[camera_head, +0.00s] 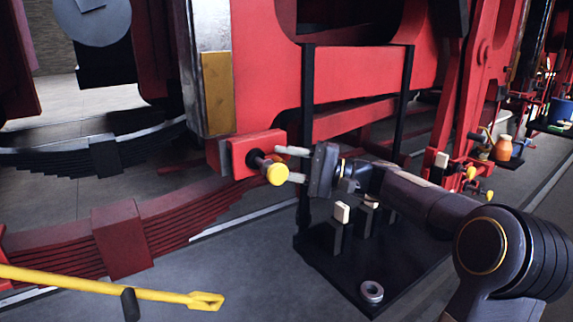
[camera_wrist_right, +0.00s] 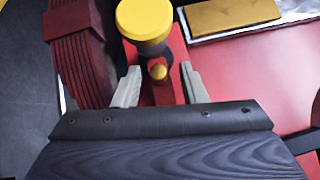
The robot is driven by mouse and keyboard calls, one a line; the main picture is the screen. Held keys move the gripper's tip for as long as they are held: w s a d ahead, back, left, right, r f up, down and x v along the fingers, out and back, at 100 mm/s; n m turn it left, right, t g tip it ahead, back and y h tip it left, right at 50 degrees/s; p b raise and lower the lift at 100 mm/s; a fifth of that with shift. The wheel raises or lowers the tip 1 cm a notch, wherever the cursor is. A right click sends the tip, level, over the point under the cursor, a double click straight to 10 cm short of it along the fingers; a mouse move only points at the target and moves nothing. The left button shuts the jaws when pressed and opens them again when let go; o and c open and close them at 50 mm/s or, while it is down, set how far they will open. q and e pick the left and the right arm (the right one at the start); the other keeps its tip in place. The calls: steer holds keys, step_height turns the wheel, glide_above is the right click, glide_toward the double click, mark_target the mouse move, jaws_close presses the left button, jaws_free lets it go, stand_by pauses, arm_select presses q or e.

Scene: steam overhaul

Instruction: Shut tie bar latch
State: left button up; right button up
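The latch seems to be a red block (camera_head: 240,150) on the red frame, with a dark stem and a yellow round knob (camera_head: 277,174). My right gripper (camera_head: 292,164) is beside the knob, its two pale fingers apart. I cannot tell whether a finger touches the knob. The latch's open or shut position is unclear. My left gripper is out of view.
A black stand plate (camera_head: 345,275) with pale-topped posts and a metal ring (camera_head: 372,291) is below my right arm. Bare floor lies between.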

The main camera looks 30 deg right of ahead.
steer(key=shift+s+d+f, duration=0.15)
steer(key=shift+s+d, duration=0.05)
steer(key=shift+d, duration=0.15)
steer(key=r+b+v, duration=0.1)
steer(key=v, duration=0.6)
steer(key=shift+f, duration=0.4)
